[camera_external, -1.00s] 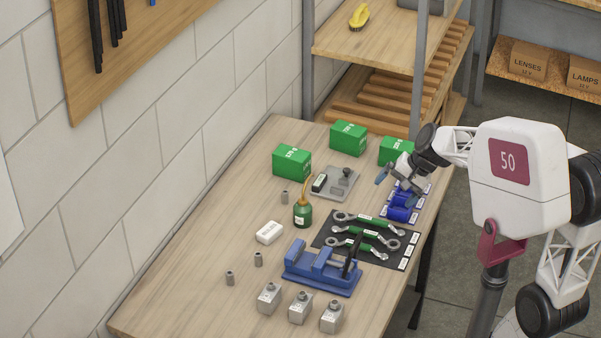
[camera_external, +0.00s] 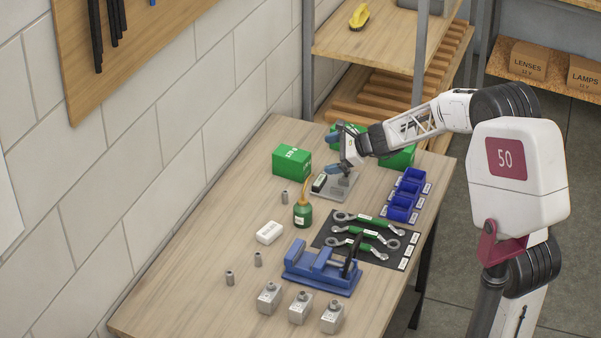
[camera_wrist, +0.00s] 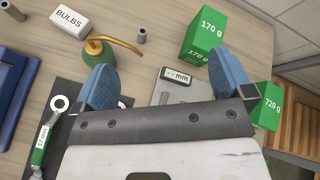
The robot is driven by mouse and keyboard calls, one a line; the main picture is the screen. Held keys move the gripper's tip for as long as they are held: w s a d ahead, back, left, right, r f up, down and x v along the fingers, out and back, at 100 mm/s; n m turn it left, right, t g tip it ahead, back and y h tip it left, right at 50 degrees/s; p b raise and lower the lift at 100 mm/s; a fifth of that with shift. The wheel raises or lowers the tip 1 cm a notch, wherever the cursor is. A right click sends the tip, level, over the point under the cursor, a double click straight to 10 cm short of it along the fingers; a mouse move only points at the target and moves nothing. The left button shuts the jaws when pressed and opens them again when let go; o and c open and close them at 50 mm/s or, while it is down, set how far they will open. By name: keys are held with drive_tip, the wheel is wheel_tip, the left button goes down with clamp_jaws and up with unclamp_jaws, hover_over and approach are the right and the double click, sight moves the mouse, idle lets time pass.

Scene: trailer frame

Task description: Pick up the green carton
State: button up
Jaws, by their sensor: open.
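Three green cartons stand at the far end of the table. The left carton (camera_external: 291,162) is in full view in the external view; the middle carton (camera_external: 333,130) is partly hidden behind my gripper, and the right carton (camera_external: 398,158) is partly covered by my arm. The wrist view shows one carton marked 170 g (camera_wrist: 204,38) and another marked 720 g (camera_wrist: 268,106) at the right edge. My gripper (camera_external: 334,156) is open and empty, above the table near the grey caliper plate; its two blue fingertips also show in the wrist view (camera_wrist: 163,72). No carton is between them.
A grey plate with a mm display (camera_external: 336,186) lies below my gripper. A green oil can (camera_external: 303,214) with an upright spout stands near the left carton. Blue bins (camera_external: 405,200), wrenches on a dark mat (camera_external: 327,228) and a blue vise (camera_external: 318,270) are nearer. The left table side is mostly clear.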

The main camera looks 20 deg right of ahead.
sight(304, 156)
drive_tip(key=w+f+m+t, duration=0.2)
drive_tip(key=w+f+m, duration=0.5)
drive_tip(key=w, duration=0.5)
wheel_tip(304, 156, down, 2)
drive_tip(key=shift+w+d+t+h, duration=0.15)
drive_tip(key=shift+d+t+h, duration=0.1)
drive_tip(key=shift+t+h, duration=0.15)
drive_tip(key=shift+x, duration=1.3)
drive_tip(key=shift+w+f, duration=0.1)
drive_tip(key=shift+f, duration=0.05)
drive_tip(key=shift+f+x, duration=0.15)
drive_tip(key=shift+x, duration=1.1)
drive_tip(key=shift+f+x, duration=0.15)
drive_tip(key=shift+x, duration=1.1)
drive_tip(key=shift+d, duration=0.15)
drive_tip(key=shift+c, duration=0.5)
drive_tip(key=c, duration=1)
drive_tip(key=shift+r, duration=0.15)
drive_tip(key=shift+r, duration=4.9)
